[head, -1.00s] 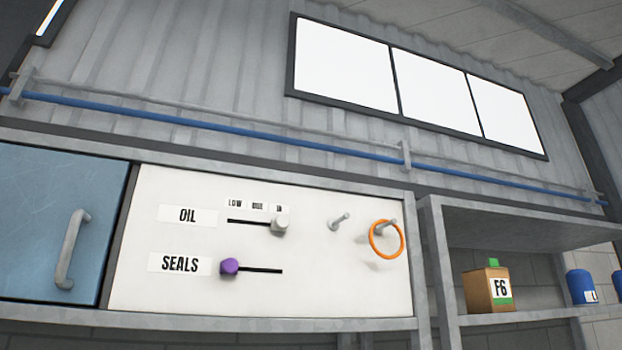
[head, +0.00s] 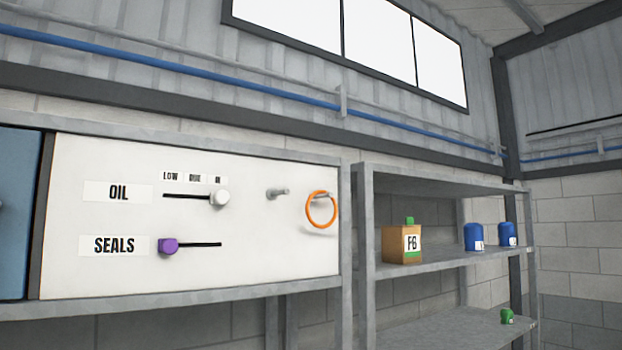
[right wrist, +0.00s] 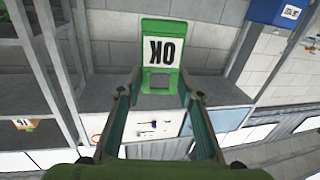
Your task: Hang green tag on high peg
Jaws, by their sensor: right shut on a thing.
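The green tag (right wrist: 160,58) shows in the right wrist view, marked OK upside down, with a square opening near its lower end. My right gripper (right wrist: 159,92) is shut on it, fingers at either side of its lower end. In the head view two pegs stick out of the white panel. The left peg (head: 277,193) is bare. The right peg (head: 323,197) has an orange ring (head: 321,210) hanging on it. I cannot tell clearly which one counts as the high peg. Neither gripper shows in the head view; my left gripper is in no view.
The white panel (head: 110,265) carries an OIL slider with a white knob (head: 219,198) and a SEALS slider with a purple knob (head: 168,246). Right of it, a grey shelf (head: 440,256) holds an F6 box (head: 402,243) and blue containers (head: 474,237). The space before the panel looks clear.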

